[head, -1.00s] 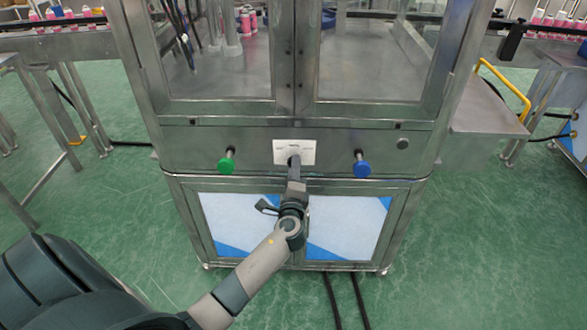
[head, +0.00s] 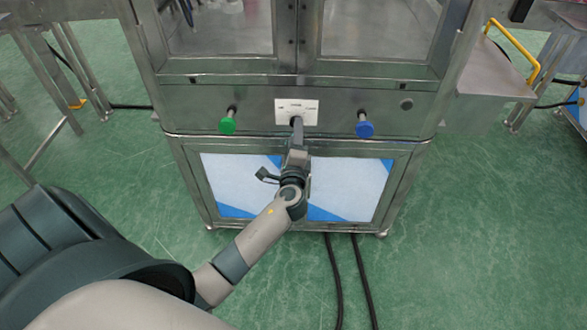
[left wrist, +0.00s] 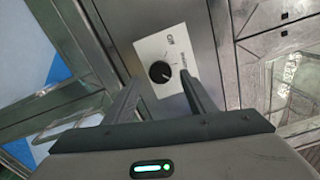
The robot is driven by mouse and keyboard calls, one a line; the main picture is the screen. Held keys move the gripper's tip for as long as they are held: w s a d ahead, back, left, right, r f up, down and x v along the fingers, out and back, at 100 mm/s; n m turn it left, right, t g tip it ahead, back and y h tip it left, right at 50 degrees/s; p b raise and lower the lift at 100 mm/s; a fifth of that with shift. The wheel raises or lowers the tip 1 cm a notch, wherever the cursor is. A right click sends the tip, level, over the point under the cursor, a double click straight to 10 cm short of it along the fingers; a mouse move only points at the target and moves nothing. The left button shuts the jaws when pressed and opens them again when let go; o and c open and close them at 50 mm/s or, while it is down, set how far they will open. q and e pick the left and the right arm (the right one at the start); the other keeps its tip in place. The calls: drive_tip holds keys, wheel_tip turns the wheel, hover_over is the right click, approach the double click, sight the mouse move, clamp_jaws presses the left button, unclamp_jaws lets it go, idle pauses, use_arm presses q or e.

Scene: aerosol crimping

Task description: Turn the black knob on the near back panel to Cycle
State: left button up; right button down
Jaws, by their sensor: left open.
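The black knob (left wrist: 160,72) sits on a white label plate (left wrist: 166,46) on the metal panel in the left wrist view. In the head view the label plate (head: 297,107) is between the green and blue buttons, and my gripper hides the knob there. My left gripper (head: 296,124) reaches up to the plate's lower edge. In the left wrist view its two fingers (left wrist: 158,88) are apart, with the knob showing between and just beyond their tips. I cannot tell whether either finger touches the knob. The plate's lettering is too small to read surely. My right gripper is out of view.
A green button (head: 228,125) is left of the plate and a blue button (head: 364,128) is right of it. A round metal fitting (head: 406,104) is farther right. Glazed doors are above, white-and-blue panels below. Black cables (head: 335,270) run along the green floor.

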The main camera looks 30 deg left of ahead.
use_arm(q)
drive_tip(key=b+v, duration=0.2)
drive_tip(key=v, duration=1.2)
drive_tip(key=shift+s, duration=0.3)
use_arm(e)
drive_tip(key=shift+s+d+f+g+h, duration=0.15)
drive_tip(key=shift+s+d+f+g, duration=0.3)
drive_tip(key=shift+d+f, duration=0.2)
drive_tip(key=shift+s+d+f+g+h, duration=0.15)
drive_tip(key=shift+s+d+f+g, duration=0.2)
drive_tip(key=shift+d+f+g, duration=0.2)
use_arm(q)
drive_tip(key=s+d+f+n+g+h, duration=0.1)
drive_tip(key=s+d+f+g+h, duration=0.15)
drive_tip(key=f, duration=0.75)
drive_tip(key=s+d+f+n+g+h, duration=0.1)
drive_tip(key=s+d+f+n+h, duration=0.15)
drive_tip(key=f, duration=0.75)
drive_tip(key=s+d+f+g+h, duration=0.2)
drive_tip(key=d+f, duration=0.1)
drive_tip(key=f, duration=0.7)
drive_tip(key=s+d+f+n+g+h, duration=0.2)
drive_tip(key=s+d+f+n, duration=0.1)
drive_tip(key=s+f, duration=0.6)
drive_tip(key=s+d+f+n+g+h, duration=0.2)
drive_tip(key=s+f+n, duration=0.3)
drive_tip(key=s+f, duration=0.4)
drive_tip(key=shift+d+f, duration=0.35)
drive_tip(key=shift+d, duration=0.05)
